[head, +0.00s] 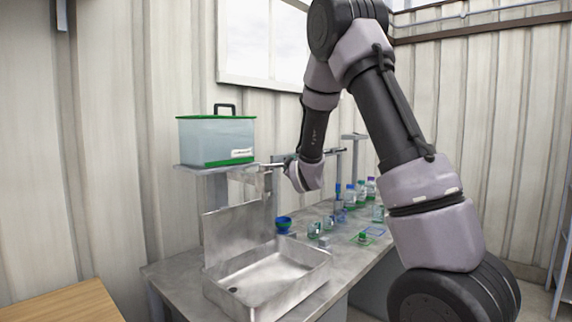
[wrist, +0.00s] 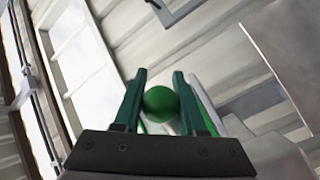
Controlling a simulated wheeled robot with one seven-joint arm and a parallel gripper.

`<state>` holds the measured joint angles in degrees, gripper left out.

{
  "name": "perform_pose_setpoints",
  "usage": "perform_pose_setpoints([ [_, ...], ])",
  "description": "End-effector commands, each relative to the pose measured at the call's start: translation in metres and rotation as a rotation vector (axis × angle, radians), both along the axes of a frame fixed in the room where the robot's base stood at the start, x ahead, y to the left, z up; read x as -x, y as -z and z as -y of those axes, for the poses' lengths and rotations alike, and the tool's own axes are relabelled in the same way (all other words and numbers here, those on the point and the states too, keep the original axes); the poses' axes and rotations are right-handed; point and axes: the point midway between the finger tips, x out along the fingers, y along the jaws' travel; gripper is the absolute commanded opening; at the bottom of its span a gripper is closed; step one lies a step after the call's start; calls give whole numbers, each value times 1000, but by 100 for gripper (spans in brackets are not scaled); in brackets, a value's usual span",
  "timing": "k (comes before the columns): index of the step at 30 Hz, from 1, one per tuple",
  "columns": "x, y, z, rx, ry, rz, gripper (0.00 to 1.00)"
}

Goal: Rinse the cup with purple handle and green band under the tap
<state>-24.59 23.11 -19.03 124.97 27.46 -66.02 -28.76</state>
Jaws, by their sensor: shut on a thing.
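My gripper (wrist: 160,90) is shut on a round green knob (wrist: 160,104), which sits between its two dark green fingers in the wrist view. In the head view my gripper (head: 271,167) is beside the metal fitting above the sink, just right of the tote shelf. The metal sink (head: 272,278) stands below on the bench and looks empty apart from its drain. A blue and green vessel (head: 284,224) stands behind the sink. Several small cups and bottles stand farther along the bench. I cannot make out a purple handle with a green band on any of them.
A clear tote (head: 216,139) with a green lid and black handle sits on a shelf (head: 205,169) at the wall. Bottles with coloured caps (head: 361,190) line the back of the bench (head: 345,255). A wooden surface (head: 62,304) is at the lower left.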

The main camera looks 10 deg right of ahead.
Motion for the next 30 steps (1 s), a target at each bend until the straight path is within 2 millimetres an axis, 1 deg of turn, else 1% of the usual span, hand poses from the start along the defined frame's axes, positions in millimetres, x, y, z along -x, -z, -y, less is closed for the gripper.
perform_pose_setpoints([
  [10,1,0,1,-1,11,-1,0],
  [11,1,0,1,-1,11,-1,48],
  [12,1,0,1,-1,11,-1,63],
  [13,1,0,0,-1,11,-1,70],
  [23,3,0,1,0,11,0,70],
  [26,11,-1,0,0,10,1,70],
  [29,27,0,-1,-2,10,-1,70],
  [30,35,-1,-1,-1,9,0,70],
])
